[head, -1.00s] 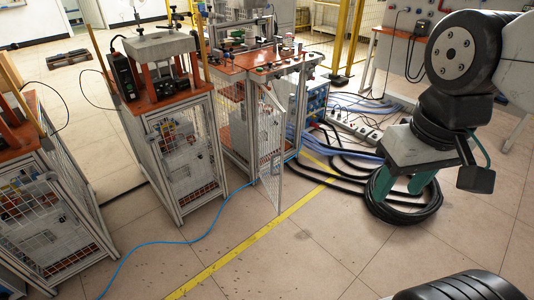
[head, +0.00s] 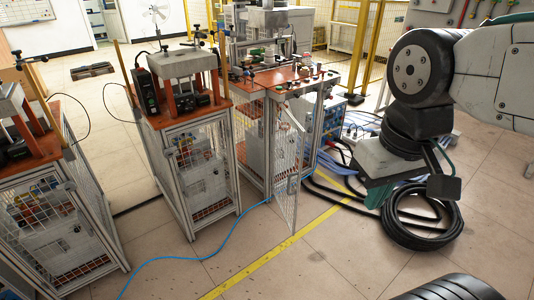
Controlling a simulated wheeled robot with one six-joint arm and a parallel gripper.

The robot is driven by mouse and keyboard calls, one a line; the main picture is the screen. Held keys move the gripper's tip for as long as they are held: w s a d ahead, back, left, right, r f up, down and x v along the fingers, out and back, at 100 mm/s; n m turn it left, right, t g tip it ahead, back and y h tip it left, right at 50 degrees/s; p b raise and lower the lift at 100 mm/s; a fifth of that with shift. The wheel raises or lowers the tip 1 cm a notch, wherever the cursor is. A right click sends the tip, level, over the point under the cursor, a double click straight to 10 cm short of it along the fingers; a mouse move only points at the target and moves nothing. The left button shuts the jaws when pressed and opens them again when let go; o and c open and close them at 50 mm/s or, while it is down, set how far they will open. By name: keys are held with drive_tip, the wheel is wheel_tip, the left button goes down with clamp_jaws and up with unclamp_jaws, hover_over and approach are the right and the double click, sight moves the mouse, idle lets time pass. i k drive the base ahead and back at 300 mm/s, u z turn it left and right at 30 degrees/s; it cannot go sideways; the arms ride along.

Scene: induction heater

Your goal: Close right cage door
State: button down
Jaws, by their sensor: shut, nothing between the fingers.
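The right cage (head: 257,160) is a metal-framed mesh cabinet with an orange top, right of the middle cage. Its mesh door (head: 285,180) stands open, swung out toward the camera, with its lower corner over the floor near the yellow line.
The middle cage (head: 198,190) and a left cage (head: 45,215) stand to the left. A coiled black hose (head: 422,238) lies on the floor below my arm. Cables run behind the door. A blue hose (head: 190,258) crosses the floor. The front floor is mostly clear.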

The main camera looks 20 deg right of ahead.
sight(274, 109)
drive_tip(key=u, duration=0.3)
drive_tip(key=i, duration=0.9)
drive_tip(key=z, duration=0.25)
